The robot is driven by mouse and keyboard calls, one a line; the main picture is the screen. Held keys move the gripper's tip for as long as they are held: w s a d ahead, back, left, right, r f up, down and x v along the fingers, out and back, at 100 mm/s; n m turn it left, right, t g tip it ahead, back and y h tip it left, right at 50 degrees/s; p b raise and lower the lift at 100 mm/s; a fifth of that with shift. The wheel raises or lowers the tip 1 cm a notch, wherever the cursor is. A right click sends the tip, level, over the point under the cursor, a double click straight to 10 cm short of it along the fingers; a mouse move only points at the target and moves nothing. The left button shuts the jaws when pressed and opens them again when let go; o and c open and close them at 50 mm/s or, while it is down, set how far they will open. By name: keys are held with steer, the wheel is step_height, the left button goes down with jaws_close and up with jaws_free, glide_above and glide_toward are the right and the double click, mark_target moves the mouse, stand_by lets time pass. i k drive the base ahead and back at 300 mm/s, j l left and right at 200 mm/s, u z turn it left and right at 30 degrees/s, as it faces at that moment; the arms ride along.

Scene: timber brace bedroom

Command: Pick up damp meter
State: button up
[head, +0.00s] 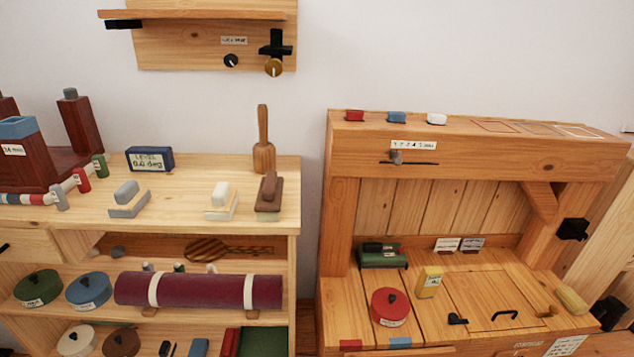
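A small yellow box-shaped device (429,282) with a pale label stands upright on the wooden worktop of the right-hand cabinet. It looks most like the damp meter, but its label is too small to read. It stands just right of a round red tin (390,307) and in front of a green device (382,256). My gripper is not in view.
The wooden cabinet (480,152) has an overhanging top beam above the worktop. A black handle (505,315) and a yellow-green block (571,300) lie to the right.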

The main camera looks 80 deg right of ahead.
mark_target(430, 277)
steer(key=l+z, duration=0.1)
steer(key=z, duration=2.95)
steer(key=l, duration=0.1)
